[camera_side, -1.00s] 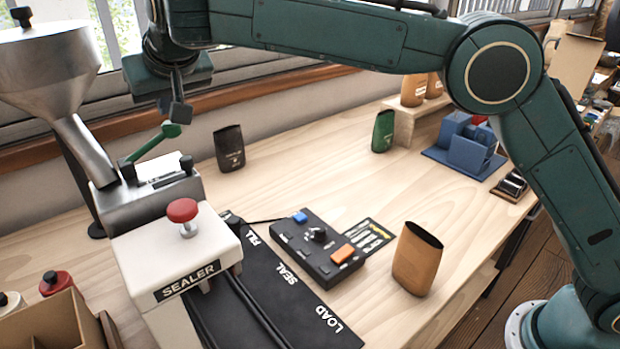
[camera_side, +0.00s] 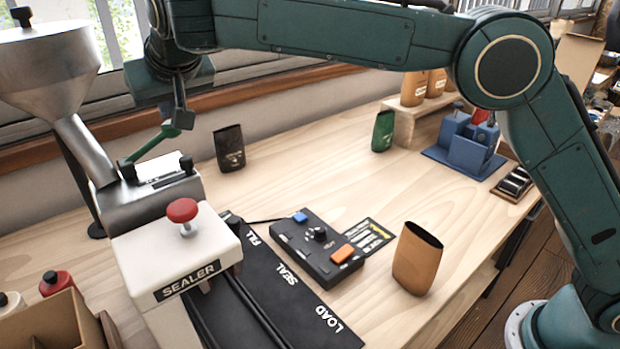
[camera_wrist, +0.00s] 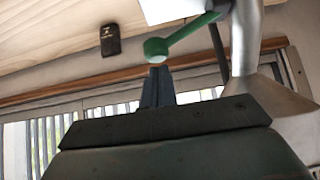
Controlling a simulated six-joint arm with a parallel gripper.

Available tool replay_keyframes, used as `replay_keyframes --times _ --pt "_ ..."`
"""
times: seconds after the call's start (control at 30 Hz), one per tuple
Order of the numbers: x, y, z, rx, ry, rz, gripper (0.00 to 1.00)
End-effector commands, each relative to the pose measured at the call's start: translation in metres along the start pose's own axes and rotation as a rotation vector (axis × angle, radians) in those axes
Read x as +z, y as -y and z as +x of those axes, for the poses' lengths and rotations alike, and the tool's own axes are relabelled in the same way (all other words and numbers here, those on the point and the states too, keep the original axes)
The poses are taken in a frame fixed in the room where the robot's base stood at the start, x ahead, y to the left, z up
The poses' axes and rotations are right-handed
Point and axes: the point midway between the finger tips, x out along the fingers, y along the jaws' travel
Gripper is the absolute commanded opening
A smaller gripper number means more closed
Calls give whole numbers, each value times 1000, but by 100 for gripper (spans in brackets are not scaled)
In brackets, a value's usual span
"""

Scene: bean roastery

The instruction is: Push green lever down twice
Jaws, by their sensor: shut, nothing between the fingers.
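The green lever (camera_side: 152,144) sticks out from the metal filler body below the hopper, with a round green knob at its free end. My gripper (camera_side: 183,119) is shut and empty, pointing down with its fingertips right at the knob in the side view. The lever (camera_wrist: 185,34) also shows in the wrist view, where the tips of my gripper (camera_wrist: 158,72) appear just beside the knob. I cannot tell for certain whether they touch.
The metal hopper (camera_side: 48,62) stands left of my gripper. A white sealer (camera_side: 185,255) with a red button is in front. A dark pouch (camera_side: 229,148) stands right of the lever. A control box (camera_side: 318,250) and an orange pouch (camera_side: 416,258) are farther right.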

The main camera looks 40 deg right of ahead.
Motion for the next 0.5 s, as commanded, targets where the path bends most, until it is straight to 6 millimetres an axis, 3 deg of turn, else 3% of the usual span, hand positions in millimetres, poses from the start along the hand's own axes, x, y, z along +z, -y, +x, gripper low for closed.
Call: replay_keyframes --times 0.5 --pt "7 0 8 1 0 -1 0"
